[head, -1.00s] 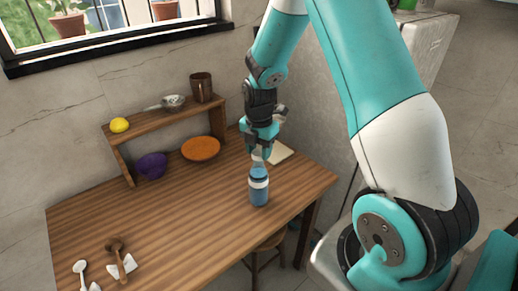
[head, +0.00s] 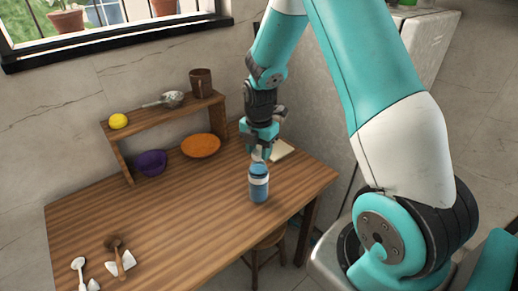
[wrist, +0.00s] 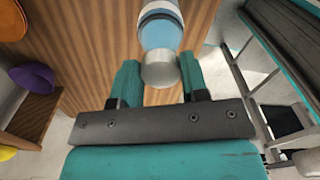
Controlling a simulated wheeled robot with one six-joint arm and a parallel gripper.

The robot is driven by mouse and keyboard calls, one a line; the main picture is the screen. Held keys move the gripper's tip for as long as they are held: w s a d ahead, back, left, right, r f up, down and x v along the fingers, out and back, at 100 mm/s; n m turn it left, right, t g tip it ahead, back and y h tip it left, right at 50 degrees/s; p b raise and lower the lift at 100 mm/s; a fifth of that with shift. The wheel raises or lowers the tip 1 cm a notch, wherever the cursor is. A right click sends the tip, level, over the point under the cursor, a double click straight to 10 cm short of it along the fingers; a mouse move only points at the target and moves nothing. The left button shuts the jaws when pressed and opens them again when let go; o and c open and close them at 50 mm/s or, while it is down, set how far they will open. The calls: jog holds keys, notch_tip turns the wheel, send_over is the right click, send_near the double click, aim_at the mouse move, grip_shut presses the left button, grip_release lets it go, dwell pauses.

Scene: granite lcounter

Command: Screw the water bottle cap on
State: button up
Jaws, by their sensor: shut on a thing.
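The water bottle (head: 258,190) is blue with a white band and stands upright near the right edge of the wooden table. My gripper (head: 258,155) points down directly above its top. The silver-grey cap (wrist: 160,70) is between the fingers in the wrist view, and my gripper (wrist: 160,78) is shut on it. The bottle also shows in the wrist view (wrist: 160,25), just beyond the cap and overlapped by it. I cannot tell whether the cap is seated on the bottle's neck.
A light board (head: 282,151) lies behind the gripper. The middle of the table (head: 175,205) is clear.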

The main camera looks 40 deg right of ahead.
aim_at(260, 152)
jog(key=m+p, duration=0.1)
jog(key=m, duration=0.5)
jog(key=shift+s, duration=0.1)
jog(key=m+p, duration=0.1)
jog(key=m, duration=0.2)
jog(key=shift+m, duration=0.4)
jog(key=m, duration=0.4)
jog(key=shift+s+f, duration=0.1)
jog(key=o, duration=1)
notch_tip(260, 152, up, 17)
jog(key=shift+r+b, duration=0.2)
jog(key=shift+b, duration=0.3)
